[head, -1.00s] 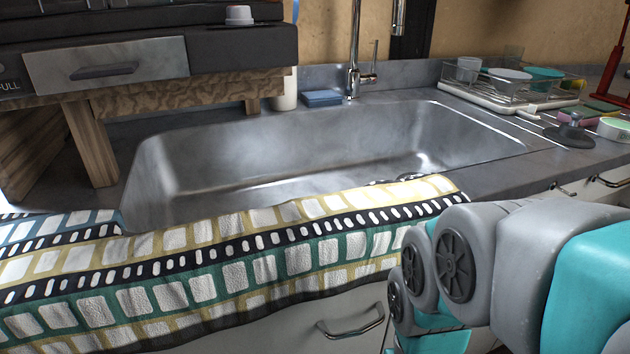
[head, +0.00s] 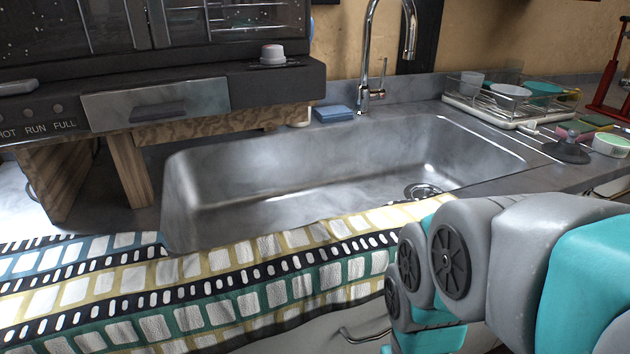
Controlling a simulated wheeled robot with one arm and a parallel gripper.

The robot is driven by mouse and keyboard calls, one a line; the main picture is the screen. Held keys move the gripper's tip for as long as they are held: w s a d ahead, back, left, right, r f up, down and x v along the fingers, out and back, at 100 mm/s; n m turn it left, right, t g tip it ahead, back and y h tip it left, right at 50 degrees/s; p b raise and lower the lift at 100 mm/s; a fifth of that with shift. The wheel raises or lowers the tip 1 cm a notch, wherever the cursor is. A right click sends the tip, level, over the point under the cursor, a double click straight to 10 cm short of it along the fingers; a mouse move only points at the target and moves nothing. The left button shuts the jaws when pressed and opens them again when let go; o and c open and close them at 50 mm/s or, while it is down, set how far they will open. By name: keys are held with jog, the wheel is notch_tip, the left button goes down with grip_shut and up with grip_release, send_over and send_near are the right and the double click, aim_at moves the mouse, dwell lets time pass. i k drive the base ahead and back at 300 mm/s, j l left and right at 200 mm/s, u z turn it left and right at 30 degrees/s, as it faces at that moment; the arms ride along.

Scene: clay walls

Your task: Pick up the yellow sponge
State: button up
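A small yellowish block (head: 597,119), which may be the yellow sponge, lies on the counter at the far right in the head view. It sits among other small items and is too small to make out clearly. A blue sponge-like block (head: 333,113) lies behind the sink, left of the tap. My arm fills the lower right of the view, in front of the counter. My gripper is not visible.
A steel sink (head: 300,165) is set into the grey counter, with a tall tap (head: 365,90) behind it. A patterned towel (head: 215,285) drapes over the front edge. A dish rack (head: 495,110) and a green-and-white round item (head: 611,145) stand right. A black appliance (head: 210,75) stands left.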

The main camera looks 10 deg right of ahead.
aim_at(602, 124)
jog(key=l+z, duration=0.1)
jog(key=z, duration=0.4)
jog(key=i+z, duration=0.1)
jog(key=z, duration=0.4)
jog(key=l+z, duration=0.1)
jog(key=z, duration=0.4)
jog(key=i, duration=0.05)
